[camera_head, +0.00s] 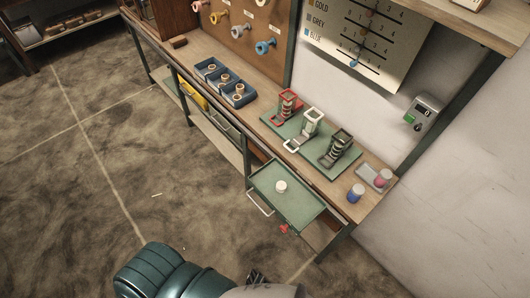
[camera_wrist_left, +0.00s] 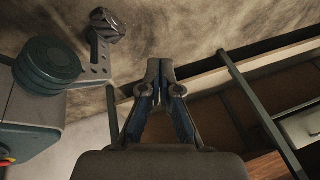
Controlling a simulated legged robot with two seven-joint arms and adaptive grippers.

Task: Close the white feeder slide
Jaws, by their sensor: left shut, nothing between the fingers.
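The white feeder (camera_head: 311,121) stands in the middle of three feeders on a green mat on the bench in the head view. Its slide (camera_head: 291,146) sticks out at the front, over the mat's front edge, and ends in a white loop handle. The red feeder (camera_head: 287,103) stands to its left and the dark grey feeder (camera_head: 342,142) to its right. My left gripper shows in the wrist view (camera_wrist_left: 160,68), shut and empty, over the floor and away from the feeders. The feeders cannot be made out in the wrist view. My right gripper is not seen.
A green-topped drawer (camera_head: 300,207) juts out below the feeders, with a white roll (camera_head: 281,187) on it. A dark tray of rolls (camera_head: 224,83) stands to the left. A blue-topped jar (camera_head: 356,193) and a small tray (camera_head: 367,174) are at the right end.

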